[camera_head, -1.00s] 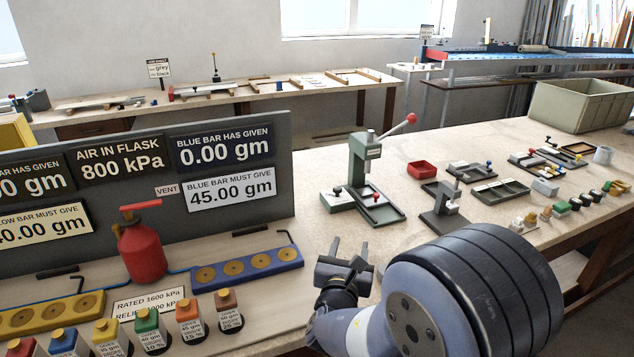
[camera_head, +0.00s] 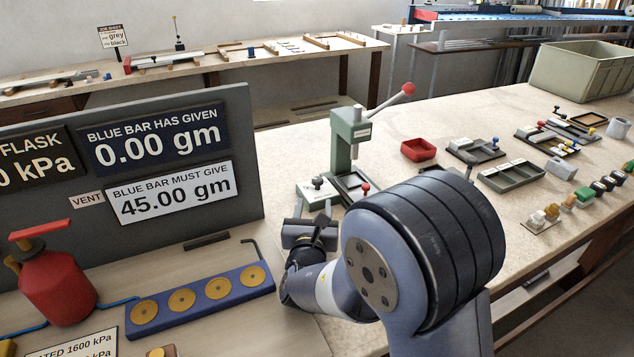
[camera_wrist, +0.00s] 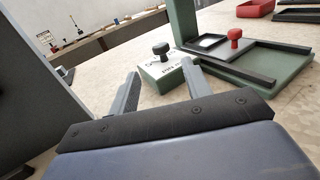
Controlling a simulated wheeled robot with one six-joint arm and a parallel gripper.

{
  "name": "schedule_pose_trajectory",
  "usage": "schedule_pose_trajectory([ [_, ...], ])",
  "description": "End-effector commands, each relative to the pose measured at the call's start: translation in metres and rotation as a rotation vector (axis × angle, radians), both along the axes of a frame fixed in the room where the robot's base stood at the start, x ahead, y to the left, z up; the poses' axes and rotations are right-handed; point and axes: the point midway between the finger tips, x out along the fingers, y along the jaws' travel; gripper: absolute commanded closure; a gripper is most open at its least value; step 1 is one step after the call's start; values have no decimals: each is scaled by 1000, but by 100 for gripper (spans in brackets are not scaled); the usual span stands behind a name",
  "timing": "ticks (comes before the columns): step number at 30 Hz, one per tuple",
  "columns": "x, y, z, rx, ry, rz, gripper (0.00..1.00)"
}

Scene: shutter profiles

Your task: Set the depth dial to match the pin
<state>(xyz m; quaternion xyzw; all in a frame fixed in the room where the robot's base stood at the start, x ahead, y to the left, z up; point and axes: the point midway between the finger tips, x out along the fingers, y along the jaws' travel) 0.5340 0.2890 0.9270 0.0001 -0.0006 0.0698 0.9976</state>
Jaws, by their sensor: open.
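A green press (camera_head: 349,140) with a red-knobbed lever stands on the bench beyond my gripper (camera_head: 313,210). The label is too small to read. I cannot make out a depth dial or a pin for sure; my arm hides part of the bench.
A red tray (camera_head: 419,149), grey trays (camera_head: 512,177) and small blocks lie right. Bench behind the red tray is clear.

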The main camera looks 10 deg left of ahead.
Motion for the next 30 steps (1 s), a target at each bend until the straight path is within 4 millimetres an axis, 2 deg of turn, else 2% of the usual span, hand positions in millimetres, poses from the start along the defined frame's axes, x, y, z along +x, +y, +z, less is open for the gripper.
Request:
schedule_pose_trajectory([
  [9,60,7,0,-1,0,-3,53],
  [15,84,11,0,0,1,-3,53],
  [20,92,12,0,-1,1,-1,53],
  [28,93,12,0,-1,1,-1,53],
  [30,92,12,0,-1,1,-1,59],
])
